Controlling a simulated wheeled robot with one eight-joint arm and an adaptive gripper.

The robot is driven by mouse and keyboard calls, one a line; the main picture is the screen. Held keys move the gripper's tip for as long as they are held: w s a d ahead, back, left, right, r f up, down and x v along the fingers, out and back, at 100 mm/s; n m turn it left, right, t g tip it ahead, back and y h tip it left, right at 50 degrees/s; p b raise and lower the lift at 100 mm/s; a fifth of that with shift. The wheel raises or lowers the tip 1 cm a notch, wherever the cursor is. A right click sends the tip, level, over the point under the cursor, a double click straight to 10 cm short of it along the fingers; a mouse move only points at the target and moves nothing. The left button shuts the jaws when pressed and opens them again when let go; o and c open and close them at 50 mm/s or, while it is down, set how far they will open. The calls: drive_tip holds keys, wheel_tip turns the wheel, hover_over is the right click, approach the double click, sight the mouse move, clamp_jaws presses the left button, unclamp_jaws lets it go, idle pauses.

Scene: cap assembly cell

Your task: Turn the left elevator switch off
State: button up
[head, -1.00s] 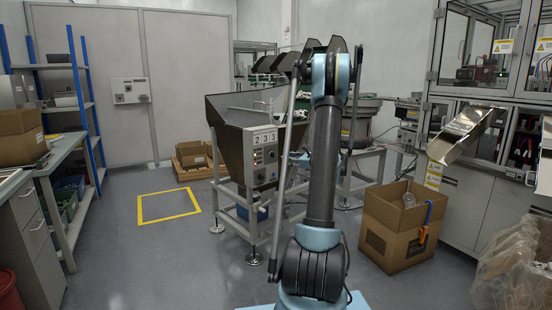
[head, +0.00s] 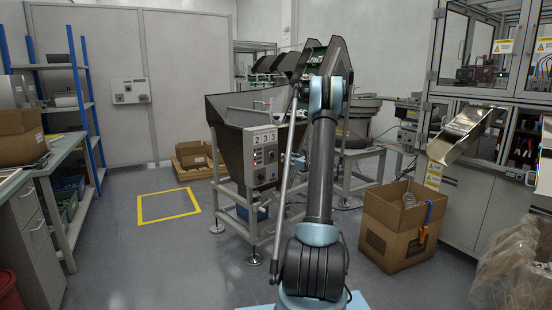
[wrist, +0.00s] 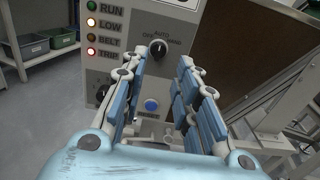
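A grey control panel (head: 264,155) is on the front of the dark hopper in the head view. In the wrist view the panel (wrist: 213,18) fills the upper middle. A black selector switch (wrist: 157,47) marked OFF, AUTO and HAND sits just beyond my gripper's fingertips (wrist: 157,66). The fingers are spread apart with nothing between them. A second black knob (wrist: 102,91) at the left is partly hidden by the left finger. A blue button (wrist: 152,105) shows between the fingers, lower down. I cannot read which switch is the left elevator one.
Indicator lamps, including TRIP (wrist: 91,52), line the panel's left side. A cardboard box (head: 402,225) stands on the floor at the right. A workbench (head: 35,178) is at the left. Floor inside the yellow square (head: 168,206) is clear.

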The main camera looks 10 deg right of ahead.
sight(272, 155)
drive_tip(key=x, duration=0.9)
drive_tip(key=shift+w+a, duration=0.15)
drive_tip(key=shift+w, duration=0.05)
drive_tip(key=shift+c, duration=0.3)
clamp_jaws()
